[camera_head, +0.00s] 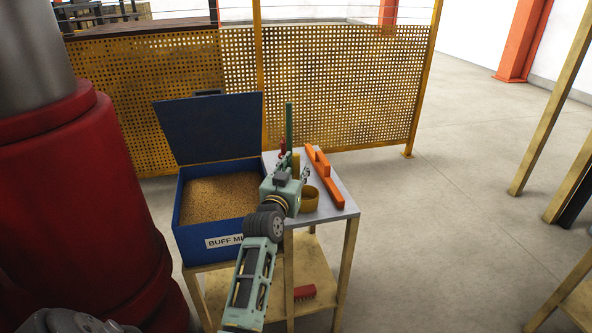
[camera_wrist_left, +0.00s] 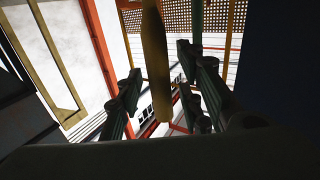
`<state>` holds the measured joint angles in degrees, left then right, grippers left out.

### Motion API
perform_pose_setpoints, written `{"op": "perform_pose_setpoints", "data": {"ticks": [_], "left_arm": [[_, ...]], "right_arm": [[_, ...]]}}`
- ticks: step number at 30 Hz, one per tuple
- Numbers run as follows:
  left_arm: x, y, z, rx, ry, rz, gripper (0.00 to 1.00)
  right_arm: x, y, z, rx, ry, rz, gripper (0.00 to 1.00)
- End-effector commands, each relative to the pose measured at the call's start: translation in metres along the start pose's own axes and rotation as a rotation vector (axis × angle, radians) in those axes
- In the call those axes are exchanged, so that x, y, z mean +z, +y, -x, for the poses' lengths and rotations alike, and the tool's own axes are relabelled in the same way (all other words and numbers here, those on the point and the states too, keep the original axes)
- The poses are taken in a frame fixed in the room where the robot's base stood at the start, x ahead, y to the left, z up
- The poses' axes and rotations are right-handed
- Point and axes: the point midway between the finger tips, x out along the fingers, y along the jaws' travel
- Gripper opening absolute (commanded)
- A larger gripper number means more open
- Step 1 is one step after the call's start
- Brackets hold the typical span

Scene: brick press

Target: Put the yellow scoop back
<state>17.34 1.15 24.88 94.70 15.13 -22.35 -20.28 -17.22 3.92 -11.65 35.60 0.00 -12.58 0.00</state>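My left gripper (camera_head: 295,168) reaches over the grey table top (camera_head: 335,204), just right of the blue bin. In the left wrist view its two dark fingers (camera_wrist_left: 160,100) stand apart. A long yellow handle (camera_wrist_left: 155,60), apparently the yellow scoop's, lies between them with a gap showing on each side. In the head view a bit of yellow shows between the fingers. A round yellow cup shape (camera_head: 309,200) sits on the table top beside the gripper; I cannot tell whether it belongs to the scoop. My right gripper is not in view.
The blue bin (camera_head: 212,240) stands open, full of tan grains (camera_head: 215,198), its lid (camera_head: 208,128) raised behind. An orange tool (camera_head: 322,175) lies at the table's right. A green upright piece (camera_head: 289,125) stands behind the gripper. A red brush (camera_head: 304,292) lies on the lower shelf.

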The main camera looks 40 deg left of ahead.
Motion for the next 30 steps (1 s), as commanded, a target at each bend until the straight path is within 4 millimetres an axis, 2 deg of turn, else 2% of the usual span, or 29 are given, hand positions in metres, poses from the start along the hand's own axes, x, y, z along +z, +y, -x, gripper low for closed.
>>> {"op": "perform_pose_setpoints", "data": {"ticks": [7,11,14,24,30], "left_arm": [[-0.001,0.0,0.001,0.0,0.001,0.0,0.35],[0.0,0.0,0.009,0.0,0.001,0.0,0.35],[0.001,0.0,0.024,0.0,0.0,-0.001,0.35],[0.001,0.0,0.094,0.0,0.0,-0.001,0.35],[0.0,0.0,0.116,0.0,0.0,0.0,0.35]], "right_arm": [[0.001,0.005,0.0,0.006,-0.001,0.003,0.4],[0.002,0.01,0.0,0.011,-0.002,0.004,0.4],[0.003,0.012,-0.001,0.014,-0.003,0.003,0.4],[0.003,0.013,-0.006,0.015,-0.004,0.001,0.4],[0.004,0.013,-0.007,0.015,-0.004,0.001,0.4]]}}
